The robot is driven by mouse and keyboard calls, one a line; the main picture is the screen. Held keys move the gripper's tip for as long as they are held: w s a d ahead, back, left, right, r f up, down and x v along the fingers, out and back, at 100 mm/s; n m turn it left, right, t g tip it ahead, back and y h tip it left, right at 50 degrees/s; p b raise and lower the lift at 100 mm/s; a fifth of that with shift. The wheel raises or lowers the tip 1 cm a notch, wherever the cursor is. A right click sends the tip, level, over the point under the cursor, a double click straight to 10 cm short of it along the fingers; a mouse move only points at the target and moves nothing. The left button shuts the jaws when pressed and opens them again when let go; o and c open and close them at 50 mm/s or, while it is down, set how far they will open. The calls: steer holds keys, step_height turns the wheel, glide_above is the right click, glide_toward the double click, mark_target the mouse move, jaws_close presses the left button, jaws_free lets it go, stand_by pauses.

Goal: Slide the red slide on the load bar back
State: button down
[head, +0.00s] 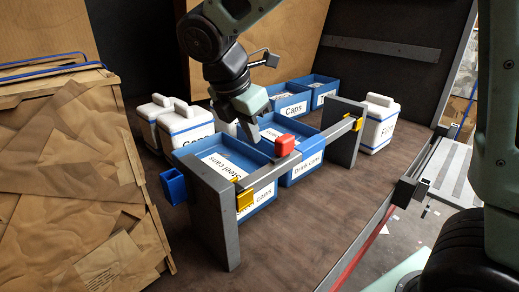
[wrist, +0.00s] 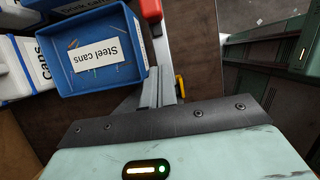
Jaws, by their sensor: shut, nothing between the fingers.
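The load bar (head: 318,142) is a grey rail running from a near grey post to a far one. The red slide (head: 285,145) sits on it around the middle, between two yellow pieces, one near (head: 244,199) and one far (head: 357,125). My gripper (head: 254,138) is shut and empty, pointing down above the blue crates, left of the red slide and apart from it. In the wrist view the red slide (wrist: 151,9) is at the top edge, and the bar (wrist: 163,60) runs down from it. My gripper's housing covers the lower part of that view.
Blue crates labelled Steel cans (head: 207,153) and Drink cans (head: 314,159) stand behind and under the bar. More blue crates (head: 291,101) and white lidded tubs (head: 379,122) stand further back. A blue block (head: 174,186) is beside the near post (head: 216,215). Cardboard bales (head: 70,150) fill the left.

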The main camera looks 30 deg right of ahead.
steer(key=shift+v, duration=1.95)
